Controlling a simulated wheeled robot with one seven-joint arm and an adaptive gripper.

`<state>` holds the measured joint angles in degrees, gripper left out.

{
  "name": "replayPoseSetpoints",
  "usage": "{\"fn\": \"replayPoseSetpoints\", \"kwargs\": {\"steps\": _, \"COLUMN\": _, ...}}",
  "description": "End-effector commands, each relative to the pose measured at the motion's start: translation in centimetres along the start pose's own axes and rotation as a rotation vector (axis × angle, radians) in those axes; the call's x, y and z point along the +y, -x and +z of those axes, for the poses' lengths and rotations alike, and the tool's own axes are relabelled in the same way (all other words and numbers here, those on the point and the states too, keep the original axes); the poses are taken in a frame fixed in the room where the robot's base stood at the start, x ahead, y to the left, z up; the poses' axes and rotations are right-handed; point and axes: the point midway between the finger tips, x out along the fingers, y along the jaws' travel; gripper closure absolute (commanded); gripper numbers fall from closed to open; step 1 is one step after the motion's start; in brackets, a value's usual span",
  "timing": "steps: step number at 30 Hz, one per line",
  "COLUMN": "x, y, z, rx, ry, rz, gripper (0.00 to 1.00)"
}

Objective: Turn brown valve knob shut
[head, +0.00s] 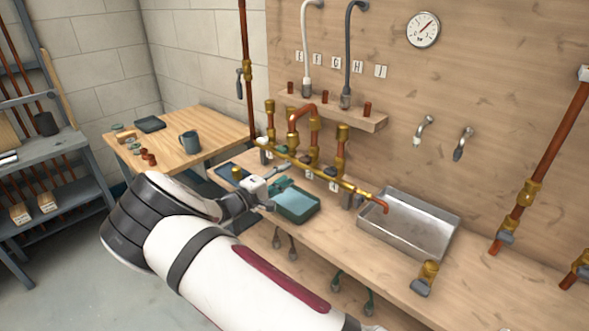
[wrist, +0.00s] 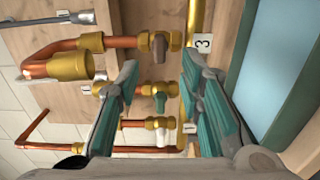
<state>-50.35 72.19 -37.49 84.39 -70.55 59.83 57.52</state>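The brown valve knob (wrist: 160,48) is a small grey-brown handle on a brass valve, beside the label 3 in the wrist view. A green knob (wrist: 160,102) and a white knob (wrist: 161,137) sit on parallel valves lower in that view. My gripper (wrist: 160,68) is open and empty, its teal-padded fingers spread to the two sides. The brown knob appears just beyond the fingertips, between their lines, with no contact visible. In the head view, my gripper (head: 284,174) is in front of the brass pipe manifold (head: 320,172); the brown knob is hard to make out there.
A teal-lined box (head: 296,204) lies just below my gripper on the bench. A metal tray (head: 442,232) stands to the right. Upright copper pipes (head: 312,140) rise behind the manifold.

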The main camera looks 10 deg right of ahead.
Motion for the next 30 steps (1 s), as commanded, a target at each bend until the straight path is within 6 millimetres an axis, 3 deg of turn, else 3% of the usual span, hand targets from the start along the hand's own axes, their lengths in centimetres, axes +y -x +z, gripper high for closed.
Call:
{"fn": "replayPoseSetpoints", "kwargs": {"steps": 7, "x": 0.0, "y": 2.7, "z": 0.0, "rx": 0.0, "ry": 0.0, "rz": 0.0, "gripper": 0.66}}
{"fn": "replayPoseSetpoints", "kwargs": {"steps": 20, "x": 0.2, "y": 2.8, "z": 0.2, "rx": -0.009, "ry": -0.003, "rz": -0.006, "gripper": 0.66}}
{"fn": "replayPoseSetpoints", "kwargs": {"steps": 25, "x": 2.1, "y": 1.1, "z": 3.0, "rx": -0.106, "ry": -0.03, "rz": -0.087, "gripper": 0.66}}
{"fn": "replayPoseSetpoints", "kwargs": {"steps": 30, "x": 4.9, "y": -0.8, "z": 8.6, "rx": -0.272, "ry": -0.078, "rz": -0.262, "gripper": 0.66}}
